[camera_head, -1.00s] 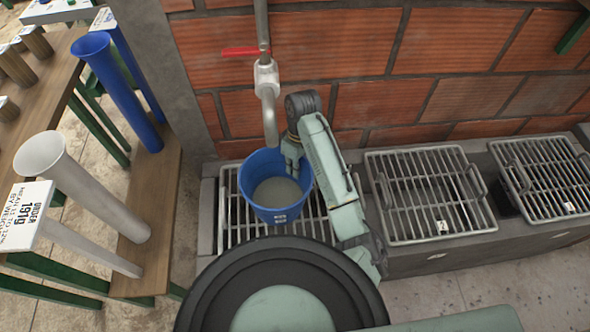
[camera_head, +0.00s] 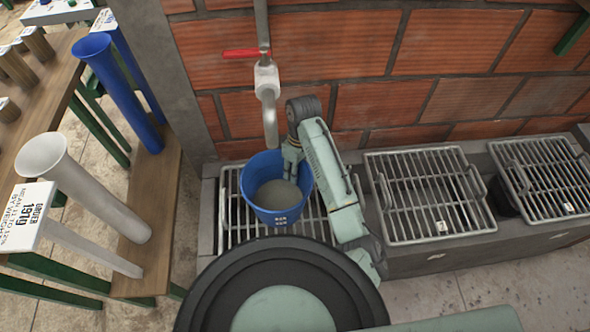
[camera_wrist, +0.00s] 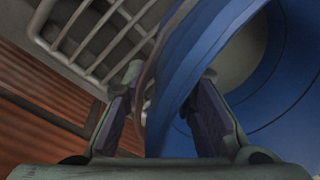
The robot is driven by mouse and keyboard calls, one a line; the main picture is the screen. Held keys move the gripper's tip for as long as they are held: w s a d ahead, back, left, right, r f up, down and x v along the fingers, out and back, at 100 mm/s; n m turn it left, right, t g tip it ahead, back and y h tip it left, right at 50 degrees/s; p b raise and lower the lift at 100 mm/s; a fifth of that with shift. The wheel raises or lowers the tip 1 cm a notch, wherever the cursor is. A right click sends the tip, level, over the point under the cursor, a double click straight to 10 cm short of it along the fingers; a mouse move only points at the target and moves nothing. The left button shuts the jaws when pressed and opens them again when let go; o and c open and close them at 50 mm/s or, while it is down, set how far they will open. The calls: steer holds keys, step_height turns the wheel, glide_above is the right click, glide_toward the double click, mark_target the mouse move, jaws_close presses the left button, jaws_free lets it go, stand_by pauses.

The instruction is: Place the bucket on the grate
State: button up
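The blue bucket (camera_head: 275,190) is at the left grate (camera_head: 233,212), below the tap, with a grey inside or contents. In the wrist view the bucket's wall (camera_wrist: 190,65) passes between my two fingers. My gripper (camera_head: 293,160) is at the bucket's right rim, one finger inside and one outside. In the wrist view my gripper (camera_wrist: 165,115) looks closed on the wall, with the fingers on both sides of it. The bucket looks slightly tilted. Whether its base touches the grate is hidden by my own arm and the bucket.
A tap with a red handle (camera_head: 246,53) and grey spout (camera_head: 269,115) stands just above the bucket. Two more grates, the middle one (camera_head: 430,193) and the right one (camera_head: 545,178), are empty. A brick wall (camera_head: 380,60) stands behind. A shelf with tubes (camera_head: 90,190) is at the left.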

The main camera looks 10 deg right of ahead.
step_height(320, 180, up, 12)
steer(key=w+d+p, duration=0.1)
stand_by(0.5)
